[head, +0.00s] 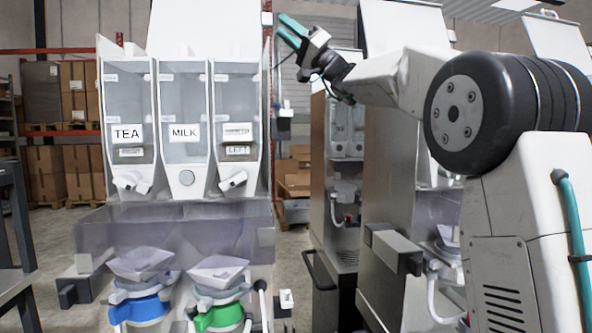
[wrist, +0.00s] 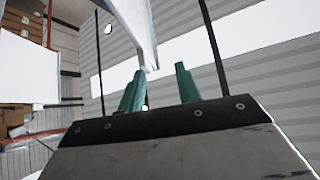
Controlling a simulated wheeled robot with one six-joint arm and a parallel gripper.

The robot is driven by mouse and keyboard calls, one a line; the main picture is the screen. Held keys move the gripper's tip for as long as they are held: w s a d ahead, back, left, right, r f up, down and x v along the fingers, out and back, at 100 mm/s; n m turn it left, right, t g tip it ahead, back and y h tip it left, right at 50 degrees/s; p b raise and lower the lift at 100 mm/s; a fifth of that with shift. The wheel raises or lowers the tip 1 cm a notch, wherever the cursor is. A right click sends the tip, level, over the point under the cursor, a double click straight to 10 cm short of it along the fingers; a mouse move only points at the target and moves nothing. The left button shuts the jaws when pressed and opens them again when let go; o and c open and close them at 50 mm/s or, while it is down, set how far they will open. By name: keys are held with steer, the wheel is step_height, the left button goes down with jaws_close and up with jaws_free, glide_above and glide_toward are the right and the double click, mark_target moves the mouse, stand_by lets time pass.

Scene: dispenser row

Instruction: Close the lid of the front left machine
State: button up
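The front left machine (head: 185,125) stands at the left in the head view, with canisters marked TEA and MILK. Its lid (head: 208,27) is a white panel standing up above the canisters, so it is open. My gripper (head: 283,25) is at the lid's right side, with teal fingers pointing up and left. In the wrist view, my gripper (wrist: 160,71) shows its two fingers apart. A white panel (wrist: 133,25), seemingly the lid, comes down to a corner near the left fingertip. I cannot tell whether they touch.
Other machines (head: 345,170) stand to the right, partly behind my arm; another raised white panel (head: 403,27) shows there. Shelving with cardboard boxes (head: 80,90) is at the back left. A dark table (head: 15,270) is at the left edge.

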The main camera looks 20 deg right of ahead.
steer(key=s+a+f+n+g+h, duration=0.1)
steer(key=s+a+n+g+h, duration=0.15)
steer(key=s+a, duration=0.55)
steer(key=s+a+f+n+g+h, duration=0.1)
steer(key=s+a+g, duration=0.25)
steer(key=s, duration=0.85)
steer(key=s+f+m+g+h, duration=0.1)
steer(key=s+f+h, duration=0.2)
steer(key=f, duration=0.6)
steer(key=s+d+f+m+g+h, duration=0.1)
steer(key=s+f+h, duration=0.3)
steer(key=f, duration=0.5)
steer(key=s+f+m+g+h, duration=0.1)
steer(key=s+f+m+h, duration=0.2)
steer(key=s+f, duration=0.4)
steer(key=shift+s+d+f, duration=0.15)
steer(key=shift+d+f, duration=0.05)
steer(key=shift+f, duration=1.2)
